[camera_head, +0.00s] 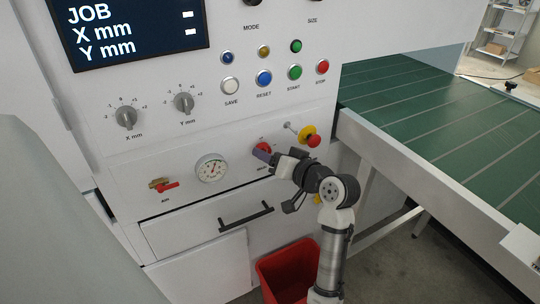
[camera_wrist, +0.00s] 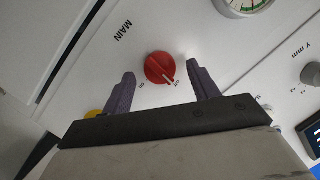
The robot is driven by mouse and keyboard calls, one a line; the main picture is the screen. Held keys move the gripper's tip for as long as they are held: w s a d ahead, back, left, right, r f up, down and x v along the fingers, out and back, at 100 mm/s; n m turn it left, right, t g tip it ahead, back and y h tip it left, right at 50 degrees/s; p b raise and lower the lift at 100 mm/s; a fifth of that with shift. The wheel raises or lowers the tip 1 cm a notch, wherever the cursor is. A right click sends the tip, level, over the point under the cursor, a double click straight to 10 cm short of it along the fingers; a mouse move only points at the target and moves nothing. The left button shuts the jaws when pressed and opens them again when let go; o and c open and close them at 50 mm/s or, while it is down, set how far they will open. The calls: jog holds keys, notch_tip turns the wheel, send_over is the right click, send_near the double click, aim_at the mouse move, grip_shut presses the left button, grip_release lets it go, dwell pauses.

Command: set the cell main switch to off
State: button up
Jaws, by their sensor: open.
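The main switch is a round red knob on the white panel, in the head view (camera_head: 263,148) partly hidden by my gripper and in the wrist view (camera_wrist: 158,67) in full, below the MAIN lettering. In the head view my gripper (camera_head: 270,157) is at the knob; contact cannot be told.
A yellow emergency stop with a red button (camera_head: 312,140) sits right of the switch. A pressure gauge (camera_head: 212,168) and a red-handled air valve (camera_head: 165,186) are to the left. A drawer handle (camera_head: 246,215) and a red bin (camera_head: 288,270) are below.

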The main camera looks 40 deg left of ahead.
jog(key=b+v, duration=0.1)
jog(key=v, duration=1.1)
jog(key=shift+d, duration=0.4)
jog(key=shift+r, duration=0.1)
